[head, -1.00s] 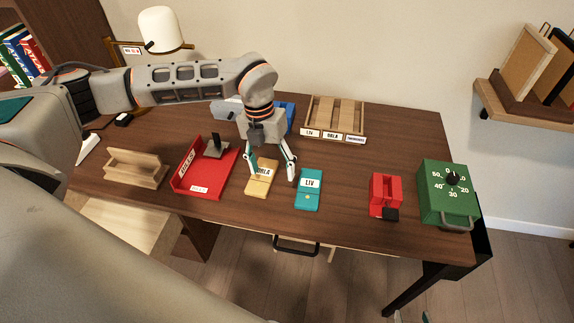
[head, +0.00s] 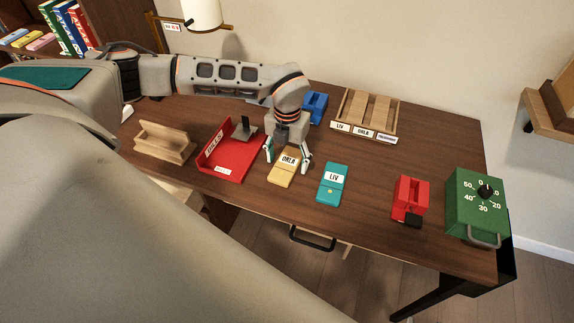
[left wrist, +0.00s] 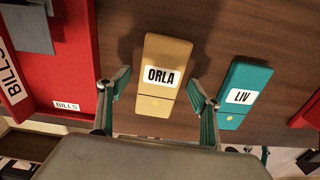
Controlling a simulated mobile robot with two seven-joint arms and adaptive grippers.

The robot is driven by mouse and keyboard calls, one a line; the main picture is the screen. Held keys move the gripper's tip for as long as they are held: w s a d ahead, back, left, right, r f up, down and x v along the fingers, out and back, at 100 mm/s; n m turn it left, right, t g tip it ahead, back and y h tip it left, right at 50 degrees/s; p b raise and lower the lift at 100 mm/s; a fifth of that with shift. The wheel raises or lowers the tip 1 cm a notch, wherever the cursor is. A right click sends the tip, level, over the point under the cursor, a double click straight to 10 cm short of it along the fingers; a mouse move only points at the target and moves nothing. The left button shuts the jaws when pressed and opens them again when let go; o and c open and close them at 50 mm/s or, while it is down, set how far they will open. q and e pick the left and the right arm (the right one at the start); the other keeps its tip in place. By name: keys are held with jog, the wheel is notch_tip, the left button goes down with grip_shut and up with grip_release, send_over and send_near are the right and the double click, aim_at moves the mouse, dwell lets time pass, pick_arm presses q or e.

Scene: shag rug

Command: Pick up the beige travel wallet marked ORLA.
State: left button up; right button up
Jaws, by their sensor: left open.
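The beige travel wallet marked ORLA (head: 284,169) lies flat on the desk between a red tray and a teal wallet. It also shows in the left wrist view (left wrist: 164,92), label facing up. My left gripper (head: 287,160) is open over the beige wallet, with one finger towards each side of it. In the left wrist view the left gripper's fingertips (left wrist: 158,80) stand apart on either side of the wallet and hold nothing. The teal wallet marked LIV (head: 332,184) lies just to the right. My right gripper is not in view.
The red BILLS tray (head: 229,160) is close on the left, and a wooden holder (head: 165,142) stands beyond it. A slotted wooden rack (head: 368,112) with name labels is behind. A red block-like object (head: 410,196) and green timer (head: 474,205) stand at the right.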

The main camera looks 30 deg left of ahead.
pick_arm(q)
jog(key=c, duration=1.2)
jog(key=shift+r, duration=0.1)
jog(key=shift+c, duration=0.2)
